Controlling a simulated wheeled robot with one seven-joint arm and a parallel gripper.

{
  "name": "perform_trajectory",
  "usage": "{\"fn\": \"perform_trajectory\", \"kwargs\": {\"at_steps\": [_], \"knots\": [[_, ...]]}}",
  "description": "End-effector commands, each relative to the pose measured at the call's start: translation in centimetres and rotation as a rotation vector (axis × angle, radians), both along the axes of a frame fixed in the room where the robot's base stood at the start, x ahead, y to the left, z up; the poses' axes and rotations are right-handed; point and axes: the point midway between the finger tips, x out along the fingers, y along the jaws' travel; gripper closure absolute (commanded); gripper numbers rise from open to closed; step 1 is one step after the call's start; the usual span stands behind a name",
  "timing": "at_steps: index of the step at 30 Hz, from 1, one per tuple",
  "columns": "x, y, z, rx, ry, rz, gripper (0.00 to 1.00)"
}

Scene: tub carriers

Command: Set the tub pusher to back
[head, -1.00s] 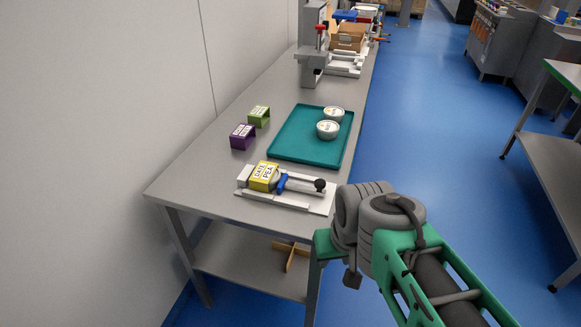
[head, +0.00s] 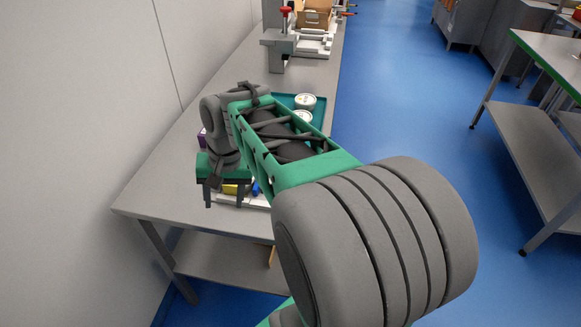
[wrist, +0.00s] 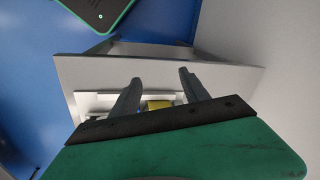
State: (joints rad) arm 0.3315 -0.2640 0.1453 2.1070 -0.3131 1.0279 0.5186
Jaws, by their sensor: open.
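The tub pusher's white base (head: 259,203) lies at the near end of the steel table, mostly hidden behind my arm and gripper in the head view. A bit of its yellow block (head: 230,189) and of its blue part (head: 256,188) show. Its rod and black knob are hidden, so its setting cannot be told. In the wrist view the white base (wrist: 95,99) and the yellow block (wrist: 158,104) lie beyond the fingers. My gripper (head: 223,204) is open and empty, pointing down over the pusher's left part. Its two fingers stand apart in the wrist view (wrist: 160,77).
A teal tray (head: 319,107) with two white tubs (head: 305,101) is behind my arm. A purple carrier (head: 203,139) peeks out at its left. The pale wall (head: 80,120) runs along the table's left. A grey press (head: 274,45) stands farther back.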

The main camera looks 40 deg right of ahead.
Motion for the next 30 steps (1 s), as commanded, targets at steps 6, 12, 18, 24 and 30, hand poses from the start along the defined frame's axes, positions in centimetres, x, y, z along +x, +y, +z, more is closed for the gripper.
{"fn": "perform_trajectory", "kwargs": {"at_steps": [6, 12, 18, 24, 30], "knots": [[2.7, -13.6, 2.2, 0.22, 0.208, -0.607, 0.47], [-0.5, -23.3, 0.6, 0.331, 0.339, -0.979, 0.47], [-1.8, -25.2, -1.3, 0.355, 0.373, -1.071, 0.47], [-1.6, -23.7, -4.8, 0.355, 0.371, -1.069, 0.47], [-1.4, -22.7, -7.1, 0.353, 0.37, -1.071, 0.47]]}}
